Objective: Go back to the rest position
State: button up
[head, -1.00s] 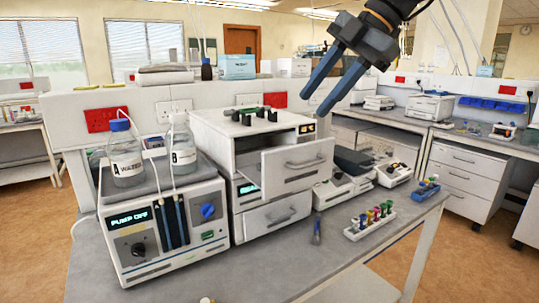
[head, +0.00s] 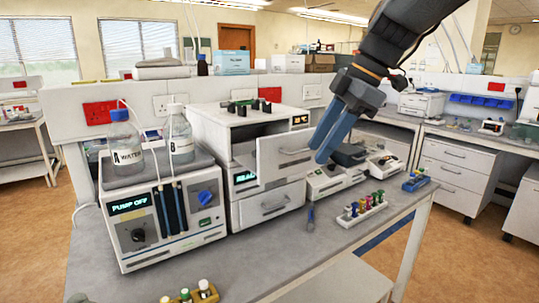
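My gripper (head: 320,148) hangs from the upper right with its two blue fingers pointing down and left. The fingers look apart, and I see nothing between them. In the picture the fingertips overlap the right end of a pulled-out drawer (head: 284,158). I cannot tell whether they touch it. The drawer belongs to the upper white unit (head: 214,134) on the bench; its inside is mostly hidden behind its front.
The grey bench (head: 256,252) carries a pump box (head: 138,234) with two bottles at left. A vial rack (head: 361,211) and a blue rack (head: 416,182) stand at right. Another rack (head: 190,298) shows at the bottom edge. Bare bench top lies in front.

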jog(key=s+d+f+m+h+b, duration=0.1)
jog(key=s+f+m, duration=0.3)
jog(key=f, duration=0.8)
jog(key=s+d+f+m+h+b, duration=0.2)
jog(key=s+d+f+m+b, duration=0.2)
jog(key=f+m, duration=0.5)
jog(key=s+d+f+m+g+h+b, duration=0.1)
jog(key=f+m, duration=0.5)
jog(key=f, duration=0.9)
jog(key=s+d+h+b, duration=0.1)
jog(key=s+d, duration=0.1)
jog(key=s, duration=0.1)
jog(key=shift+d+f+m+b, duration=0.2)
jog(key=shift+f+m+b, duration=0.1)
jog(key=shift+w, duration=0.1)
